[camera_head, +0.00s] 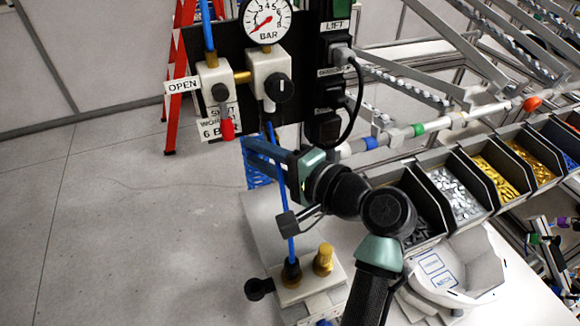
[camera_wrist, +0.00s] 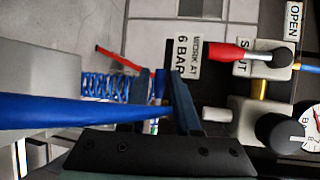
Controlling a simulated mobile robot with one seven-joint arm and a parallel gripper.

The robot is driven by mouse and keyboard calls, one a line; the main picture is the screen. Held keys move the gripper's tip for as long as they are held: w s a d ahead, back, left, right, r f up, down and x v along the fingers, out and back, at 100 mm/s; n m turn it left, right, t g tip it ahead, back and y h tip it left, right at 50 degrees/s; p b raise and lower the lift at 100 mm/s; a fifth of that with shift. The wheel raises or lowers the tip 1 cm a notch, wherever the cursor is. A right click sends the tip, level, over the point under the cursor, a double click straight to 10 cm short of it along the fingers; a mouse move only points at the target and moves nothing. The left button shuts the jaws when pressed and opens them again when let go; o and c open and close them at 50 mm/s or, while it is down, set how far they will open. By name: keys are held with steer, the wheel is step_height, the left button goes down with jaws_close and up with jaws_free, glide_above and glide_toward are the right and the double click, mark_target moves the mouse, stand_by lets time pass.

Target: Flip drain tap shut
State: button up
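A lever tap with a red handle (camera_head: 227,129) hangs on the upper left of the black panel. Its lever points down across the SHUT label, away from the OPEN label (camera_head: 182,86). In the wrist view, turned on its side, the red handle (camera_wrist: 222,52) also lies along the SHUT label (camera_wrist: 243,60). I cannot tell whether this is the drain tap. A white block lower down carries a black knob (camera_head: 258,289) and brass fittings. My gripper (camera_head: 250,148) is below and right of the red handle, apart from it. Its fingers (camera_wrist: 160,78) look slightly parted, with nothing held.
A blue hose (camera_head: 288,240) runs down close to my gripper and crosses the wrist view. A gauge (camera_head: 268,20) and a black regulator knob (camera_head: 281,88) sit on the panel. Part bins (camera_head: 455,195) stand at right. The floor at left is clear.

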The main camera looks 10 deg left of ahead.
steer(key=b+v, duration=0.3)
steer(key=v, duration=0.8)
steer(key=shift+r, duration=0.1)
